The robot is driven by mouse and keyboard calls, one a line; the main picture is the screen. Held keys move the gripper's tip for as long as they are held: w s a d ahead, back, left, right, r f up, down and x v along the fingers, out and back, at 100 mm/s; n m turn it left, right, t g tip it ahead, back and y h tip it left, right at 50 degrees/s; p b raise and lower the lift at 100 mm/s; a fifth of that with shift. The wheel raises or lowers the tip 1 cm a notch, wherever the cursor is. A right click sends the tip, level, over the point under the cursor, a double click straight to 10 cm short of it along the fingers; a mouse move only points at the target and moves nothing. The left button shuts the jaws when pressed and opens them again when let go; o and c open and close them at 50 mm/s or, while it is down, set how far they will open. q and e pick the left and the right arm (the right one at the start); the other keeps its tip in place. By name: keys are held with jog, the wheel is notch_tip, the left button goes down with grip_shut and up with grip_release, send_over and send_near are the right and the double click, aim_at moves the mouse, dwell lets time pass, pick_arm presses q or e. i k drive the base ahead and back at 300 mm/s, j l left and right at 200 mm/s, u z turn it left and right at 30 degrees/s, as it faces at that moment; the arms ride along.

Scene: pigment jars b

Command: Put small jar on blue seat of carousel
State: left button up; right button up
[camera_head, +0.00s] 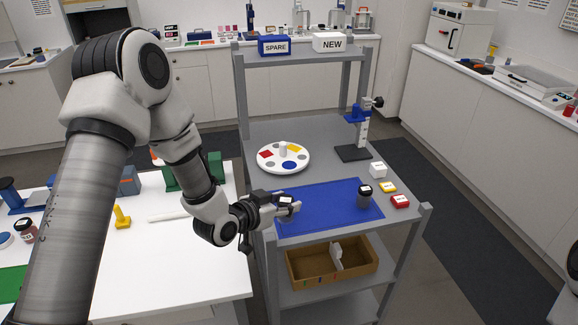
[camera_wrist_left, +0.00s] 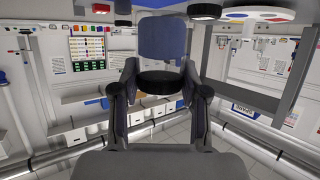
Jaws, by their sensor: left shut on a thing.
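My left gripper (camera_head: 291,207) is shut on a small jar with a dark lid and a pale top mark (camera_head: 286,199). They are over the left edge of the blue mat. In the left wrist view the dark lid (camera_wrist_left: 160,83) shows between the fingers, with the grey-blue jar body (camera_wrist_left: 162,38) beyond. The carousel (camera_head: 262,166) is a white disc behind and left of the mat; its blue seat (camera_head: 289,165) faces the front and looks empty. It also has red, yellow and grey seats around a pale hub. My right gripper is not in view.
A second dark-lidded jar (camera_head: 364,197) stands on the blue mat (camera_head: 325,207). White, yellow and red small boxes lie to its right. A stand (camera_head: 360,135) with a blue clamp is behind. Grey cart posts rise around the shelf. A white table (camera_head: 190,255) lies left.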

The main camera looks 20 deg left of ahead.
aim_at(290, 164)
jog(key=i+j, duration=0.15)
jog(key=i, duration=0.2)
jog(key=i+j, duration=0.15)
jog(key=i, duration=0.2)
jog(key=i+j, duration=0.15)
jog(key=i, duration=0.2)
